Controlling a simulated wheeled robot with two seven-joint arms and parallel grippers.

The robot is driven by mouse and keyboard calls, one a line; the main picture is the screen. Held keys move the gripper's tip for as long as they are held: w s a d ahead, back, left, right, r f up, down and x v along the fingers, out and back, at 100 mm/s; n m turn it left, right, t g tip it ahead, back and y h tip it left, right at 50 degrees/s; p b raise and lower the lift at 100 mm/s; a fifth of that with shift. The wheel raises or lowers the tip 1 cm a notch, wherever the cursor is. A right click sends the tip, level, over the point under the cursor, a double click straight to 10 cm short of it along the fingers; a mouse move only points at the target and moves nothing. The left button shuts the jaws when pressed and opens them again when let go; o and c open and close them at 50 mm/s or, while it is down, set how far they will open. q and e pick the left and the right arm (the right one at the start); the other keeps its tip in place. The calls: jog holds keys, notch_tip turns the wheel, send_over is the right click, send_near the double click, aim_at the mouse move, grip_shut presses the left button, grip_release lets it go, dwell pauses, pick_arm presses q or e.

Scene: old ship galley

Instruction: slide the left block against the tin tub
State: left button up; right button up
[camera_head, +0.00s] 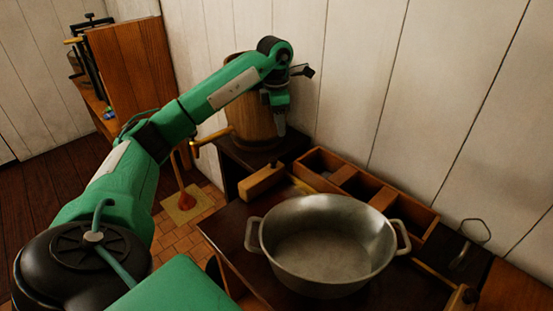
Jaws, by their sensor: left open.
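The tin tub (325,245) is a wide grey metal basin with two side handles, standing on a dark tabletop. The left block (262,181) is a small brown wooden block at the table's far left edge, behind the tub's left handle and apart from the tub. My left gripper (280,127) points down in front of a wooden barrel, above and behind the block, and is not touching the block. It is open, with nothing seen in it; its fingers show nearly edge-on. My right gripper is not in view.
A wooden box with compartments (428,217) stands behind the tub. The wooden barrel (252,128) with a tap is at the back wall. A metal wire-handled thing (462,255) lies at the right. A little dark tabletop is free left of the tub.

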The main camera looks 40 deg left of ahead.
aim_at(273, 159)
pick_arm(q)
jog(key=shift+y, duration=0.3)
jog(key=f, duration=0.4)
jog(key=a+f+p, duration=0.1)
jog(key=f, duration=0.3)
jog(key=a+f+p, duration=0.1)
jog(key=f, duration=0.3)
jog(key=shift+s+f, duration=0.15)
jog(key=shift+s, duration=0.2)
jog(key=shift+f+p, duration=0.3)
jog(key=shift+f, duration=0.1)
jog(key=shift+c, duration=0.2)
grip_shut()
